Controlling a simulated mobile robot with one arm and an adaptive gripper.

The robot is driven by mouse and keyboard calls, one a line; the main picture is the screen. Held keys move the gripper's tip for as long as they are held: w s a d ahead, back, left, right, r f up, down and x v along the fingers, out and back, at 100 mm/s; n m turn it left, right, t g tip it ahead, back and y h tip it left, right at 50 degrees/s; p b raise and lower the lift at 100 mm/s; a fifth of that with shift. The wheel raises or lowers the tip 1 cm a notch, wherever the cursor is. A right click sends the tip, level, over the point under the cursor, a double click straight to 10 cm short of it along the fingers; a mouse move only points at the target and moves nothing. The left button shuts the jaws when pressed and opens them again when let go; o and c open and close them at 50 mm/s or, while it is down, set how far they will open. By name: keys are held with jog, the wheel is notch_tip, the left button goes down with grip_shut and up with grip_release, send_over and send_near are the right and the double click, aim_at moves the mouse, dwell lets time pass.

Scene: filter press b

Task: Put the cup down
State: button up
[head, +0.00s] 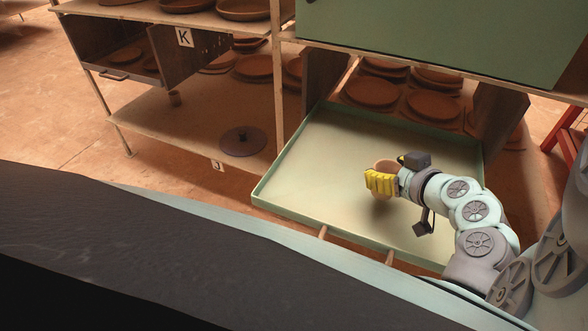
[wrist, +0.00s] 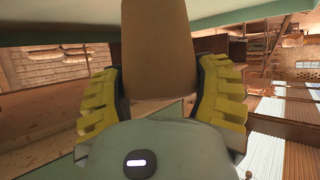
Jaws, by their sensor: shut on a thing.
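A terracotta-brown cup (head: 384,164) is held in my gripper (head: 381,182), whose yellow padded fingers are shut on it. In the head view the cup is over the pale green tray-like drawer (head: 310,163), and a dark shadow lies below it. Whether its base touches the drawer cannot be told. In the wrist view the cup (wrist: 158,45) stands out between the two yellow fingers of my gripper (wrist: 160,90), one on each side. The cup's lower part is partly hidden by the fingers in the head view.
The drawer is pulled out and its floor is otherwise bare, with a raised rim. Brown plates (head: 371,92) are stacked on the shelf behind it. A green panel (head: 440,35) hangs above.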

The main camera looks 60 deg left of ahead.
jog(key=shift+a, duration=1)
jog(key=shift+a+f, duration=0.2)
jog(key=shift+f, duration=1.7)
jog(key=shift+w+f+b, duration=0.1)
jog(key=shift+f+b, duration=0.1)
jog(key=shift+b, duration=0.35)
jog(key=o, duration=1.3)
jog(key=shift+d+r, duration=0.1)
